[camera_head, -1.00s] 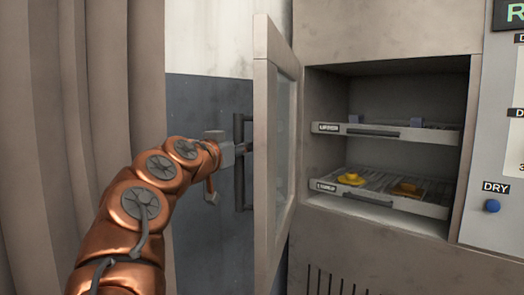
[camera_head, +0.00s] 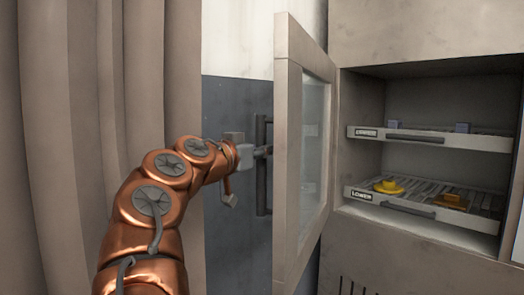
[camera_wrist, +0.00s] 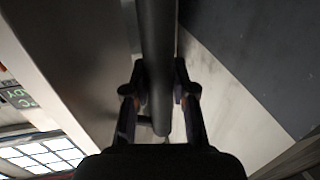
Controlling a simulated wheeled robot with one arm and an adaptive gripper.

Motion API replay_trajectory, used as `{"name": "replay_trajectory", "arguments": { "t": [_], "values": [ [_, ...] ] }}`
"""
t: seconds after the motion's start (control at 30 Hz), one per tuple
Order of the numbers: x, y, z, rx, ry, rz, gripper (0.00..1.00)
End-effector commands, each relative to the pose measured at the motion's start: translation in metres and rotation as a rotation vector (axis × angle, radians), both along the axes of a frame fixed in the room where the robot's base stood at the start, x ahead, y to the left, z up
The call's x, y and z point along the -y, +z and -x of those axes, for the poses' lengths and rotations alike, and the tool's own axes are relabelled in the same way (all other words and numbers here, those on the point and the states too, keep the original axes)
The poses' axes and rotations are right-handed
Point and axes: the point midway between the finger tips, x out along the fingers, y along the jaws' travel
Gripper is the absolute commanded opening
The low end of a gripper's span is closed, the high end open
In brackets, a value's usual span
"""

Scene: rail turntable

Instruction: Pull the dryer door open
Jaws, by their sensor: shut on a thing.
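The dryer door (camera_head: 287,150), a beige frame around a glass pane (camera_head: 316,140), stands swung wide open on the left of the dryer opening in the head view. Its dark vertical bar handle (camera_head: 262,190) is on the door's outer face, at the left. My gripper (camera_head: 263,151) reaches the handle at about mid-height and is shut on it. In the wrist view, the handle bar (camera_wrist: 157,40) runs between the two fingers of my gripper (camera_wrist: 160,90). The fingertips in the head view are small and partly merged with the handle.
Inside the dryer are an upper tray (camera_head: 413,137) and a lower tray (camera_head: 420,208). The lower one holds a yellow piece (camera_head: 388,186) and an orange-brown piece (camera_head: 453,201). A beige curtain (camera_head: 60,130) hangs at the left. A grey and white wall is behind the handle.

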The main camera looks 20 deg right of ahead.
Motion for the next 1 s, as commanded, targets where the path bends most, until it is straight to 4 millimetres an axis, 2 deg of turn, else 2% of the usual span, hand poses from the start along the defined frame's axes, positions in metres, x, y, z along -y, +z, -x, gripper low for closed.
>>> {"name": "replay_trajectory", "arguments": {
  "t": [0.07,0.1,0.3,0.7,0.87,1.0],
  "values": [
    [-0.001,0.001,0.0,0.001,0.001,0.002,0.0],
    [-0.001,0.001,0.0,0.001,0.001,0.002,0.29],
    [-0.001,0.001,0.0,0.001,0.001,0.001,0.5],
    [-0.005,0.001,0.003,0.001,0.003,0.001,0.52],
    [-0.019,0.001,0.013,0.002,0.005,0.002,0.52],
    [-0.039,0.001,0.03,0.002,0.006,0.001,0.52]
  ]
}}
